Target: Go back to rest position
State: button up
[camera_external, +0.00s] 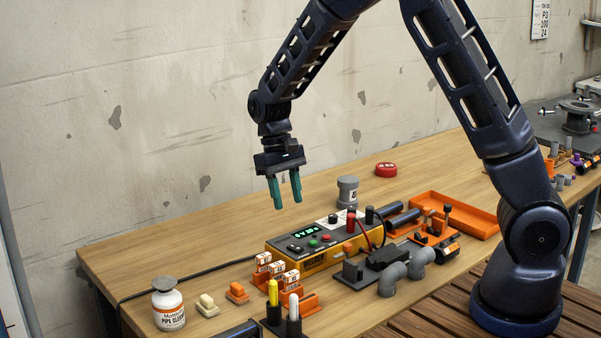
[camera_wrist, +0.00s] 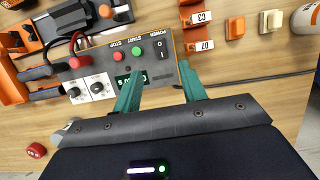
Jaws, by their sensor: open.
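My gripper (camera_external: 285,190) has two teal fingers that point down. It hangs in the air above the table, over and a little behind the yellow and grey welder box (camera_external: 318,247). The fingers are apart with nothing between them. In the wrist view the fingers (camera_wrist: 160,92) show in front of the box's control panel (camera_wrist: 147,60), which has a green display and START, STOP and POWER controls. The left finger partly covers the display. My gripper touches nothing that I can see.
Small orange holders sit in front. A wall is behind. The table's back left is clear except for a cable.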

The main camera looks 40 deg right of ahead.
jog(key=s+d+r+t+y, duration=0.1)
jog(key=s+d+r+t, duration=0.1)
jog(key=s+d+r, duration=0.55)
jog(key=s+d+r+t+y, duration=0.1)
jog(key=s+d+r, duration=0.3)
jog(key=r, duration=0.7)
jog(key=s+d+r+t+h, duration=0.1)
jog(key=s+d+r+t, duration=0.1)
jog(key=s, duration=0.7)
jog(key=s+d+r+t+h, duration=0.1)
jog(key=s+d+r+t, duration=0.2)
jog(key=s, duration=0.6)
jog(key=shift+d+r, duration=0.3)
jog(key=shift+r, duration=0.3)
jog(key=shift+o, duration=0.2)
dwell(0.5)
